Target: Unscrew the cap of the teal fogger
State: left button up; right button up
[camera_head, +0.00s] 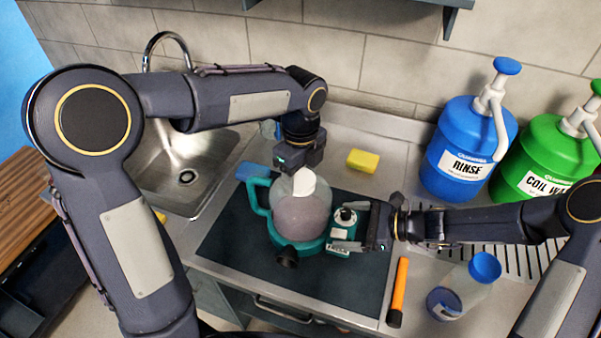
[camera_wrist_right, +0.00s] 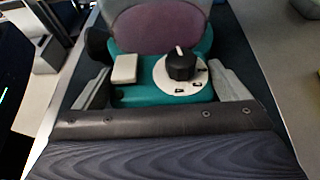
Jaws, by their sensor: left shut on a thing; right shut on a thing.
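The teal fogger (camera_head: 300,222) stands upright on a dark mat, with a clear tank of pinkish liquid, a teal handle on its left and a black nozzle at the front. Its white cap (camera_head: 304,183) is on top, partly hidden by my left gripper (camera_head: 302,170), which reaches down from above and is shut on it. My right gripper (camera_head: 350,232) comes from the right and is shut on the fogger's teal control housing. In the right wrist view its fingers (camera_wrist_right: 165,92) lie on either side of the housing, which carries a black knob (camera_wrist_right: 181,64) and a pale switch.
A yellow sponge (camera_head: 362,160) lies behind the mat (camera_head: 235,238), and a sink (camera_head: 187,178) is at left. An orange tool (camera_head: 398,290) and a blue-capped clear bottle (camera_head: 477,278) are at front right. Blue RINSE (camera_head: 460,140) and green (camera_head: 540,150) pump containers stand behind my right arm.

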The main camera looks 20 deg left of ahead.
pick_arm(q)
jog(key=n, duration=0.5)
jog(key=shift+n, duration=0.3)
jog(key=n, duration=1)
jog(key=shift+r+n, duration=0.1)
jog(key=shift+n, duration=0.3)
jog(key=n, duration=0.7)
jog(key=shift+n, duration=0.4)
jog(key=n, duration=1)
jog(key=shift+n, duration=0.3)
jog(key=n, duration=0.5)
pick_arm(e)
jog(key=shift+r, duration=0.1)
pick_arm(q)
jog(key=shift+r, duration=0.25)
